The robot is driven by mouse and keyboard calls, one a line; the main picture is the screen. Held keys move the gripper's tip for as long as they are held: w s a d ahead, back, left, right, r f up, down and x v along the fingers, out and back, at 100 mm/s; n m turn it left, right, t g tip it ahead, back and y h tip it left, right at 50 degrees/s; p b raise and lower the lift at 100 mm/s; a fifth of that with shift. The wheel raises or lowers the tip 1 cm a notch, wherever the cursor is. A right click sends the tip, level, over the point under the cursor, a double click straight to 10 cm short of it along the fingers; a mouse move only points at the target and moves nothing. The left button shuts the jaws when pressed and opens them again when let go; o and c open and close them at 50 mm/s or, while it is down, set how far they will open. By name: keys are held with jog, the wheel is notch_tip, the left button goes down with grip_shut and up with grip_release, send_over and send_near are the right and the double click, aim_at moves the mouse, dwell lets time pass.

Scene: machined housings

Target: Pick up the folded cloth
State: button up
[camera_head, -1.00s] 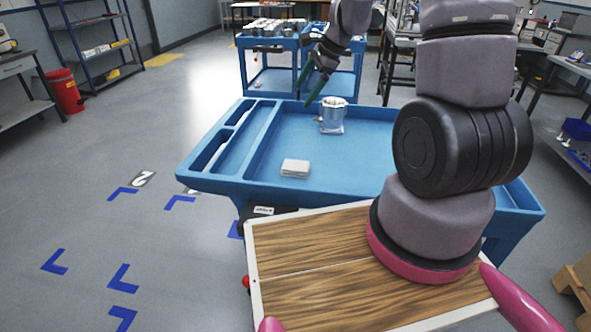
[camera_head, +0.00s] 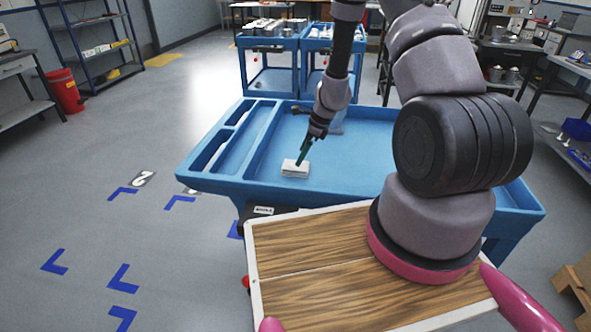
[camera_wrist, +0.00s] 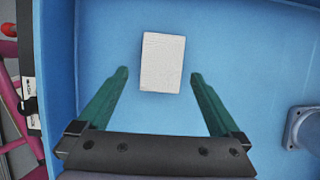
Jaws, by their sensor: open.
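The folded cloth (camera_head: 294,171) is a small white rectangular stack lying flat on the blue cart top. In the wrist view the cloth (camera_wrist: 162,62) lies ahead of and between the lines of my two green fingers. My gripper (camera_head: 301,161) points down over the cloth in the head view, its fingertips overlapping the cloth's edge there. In the wrist view my gripper (camera_wrist: 158,76) is open and empty, with blue surface showing between each finger and the cloth. I cannot tell the exact height of the fingertips above the cloth.
The blue cart (camera_head: 250,187) has raised rims and slots at its left. A metal housing (camera_wrist: 303,128) stands to the right of the cloth in the wrist view; my arm mostly hides it in the head view. The tray around the cloth is clear.

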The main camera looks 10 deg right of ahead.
jog(key=shift+x, duration=2.75)
jog(key=shift+w+d+f, duration=0.1)
jog(key=shift+d+f, duration=0.05)
jog(key=shift+f, duration=0.1)
jog(key=c, duration=1.3)
notch_tip(320, 180, up, 11)
jog(key=shift+f, duration=0.25)
